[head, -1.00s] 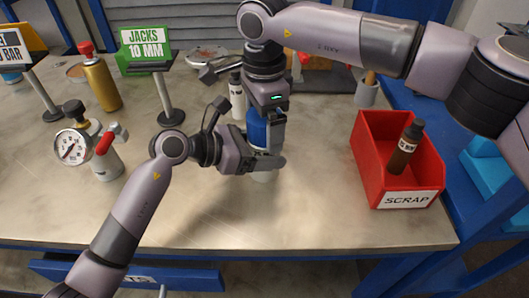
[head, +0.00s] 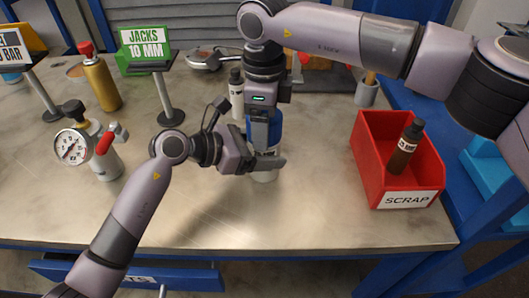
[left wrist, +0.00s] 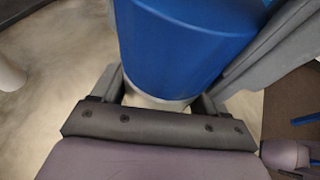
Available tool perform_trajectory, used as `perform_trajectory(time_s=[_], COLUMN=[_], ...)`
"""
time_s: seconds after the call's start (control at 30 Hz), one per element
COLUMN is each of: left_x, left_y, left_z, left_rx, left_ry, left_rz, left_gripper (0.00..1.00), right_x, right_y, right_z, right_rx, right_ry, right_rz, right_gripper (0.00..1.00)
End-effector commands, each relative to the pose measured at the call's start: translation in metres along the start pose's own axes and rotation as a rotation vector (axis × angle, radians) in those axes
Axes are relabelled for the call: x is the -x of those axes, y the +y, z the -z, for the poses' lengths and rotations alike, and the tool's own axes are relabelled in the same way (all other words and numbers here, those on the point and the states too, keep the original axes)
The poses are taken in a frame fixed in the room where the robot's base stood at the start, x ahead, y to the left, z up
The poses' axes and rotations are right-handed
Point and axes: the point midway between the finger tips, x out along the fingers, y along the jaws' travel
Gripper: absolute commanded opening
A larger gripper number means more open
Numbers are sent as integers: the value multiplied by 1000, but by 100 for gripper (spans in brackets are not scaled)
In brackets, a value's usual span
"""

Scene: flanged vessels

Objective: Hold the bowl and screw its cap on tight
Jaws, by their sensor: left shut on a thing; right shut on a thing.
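An upright vessel stands on the bench in the middle of the head view. Its blue upper part (head: 277,128) shows beside my right gripper, and its pale lower end (head: 265,177) shows below my left gripper. My left gripper (head: 266,163) is shut around the low part, the bowl. In the left wrist view the blue part (left wrist: 185,45) fills the top, with the pale bowl (left wrist: 155,101) between the fingers. My right gripper (head: 263,138) points straight down from above, shut on the cap. The cap is mostly hidden by that gripper.
A red SCRAP bin (head: 369,160) holding a brown bottle (head: 405,148) stands to the right. A gauge (head: 71,147) on a pale vessel and a gold bottle (head: 102,88) stand left. A small white bottle (head: 236,95) stands just behind. The front bench is clear.

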Motion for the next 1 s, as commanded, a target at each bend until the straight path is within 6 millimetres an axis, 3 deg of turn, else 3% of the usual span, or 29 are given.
perform_trajectory(time_s=[0.27, 0.3, 0.37, 0.73, 1.0], left_x=[0, 0, 0, 0, 0], left_y=[-1, -1, -1, -1, -1], left_z=[0, 0, 0, 0, 0], left_rx=[-2, -2, -2, 0, 0], left_ry=[1, 1, 1, 0, 0], left_rz=[3, 3, 3, 2, 2], left_gripper=[0, 0, 0, 0, 0], right_x=[1, 1, 1, 4, 37], right_y=[-2, -2, -2, -1, -1], right_z=[0, 0, 0, 0, 0], right_rx=[-9, -9, -8, -6, -6], right_ry=[-2, -2, -2, -1, -2], right_rz=[4, 4, 4, 2, 3], right_gripper=[36, 79, 98, 98, 98])
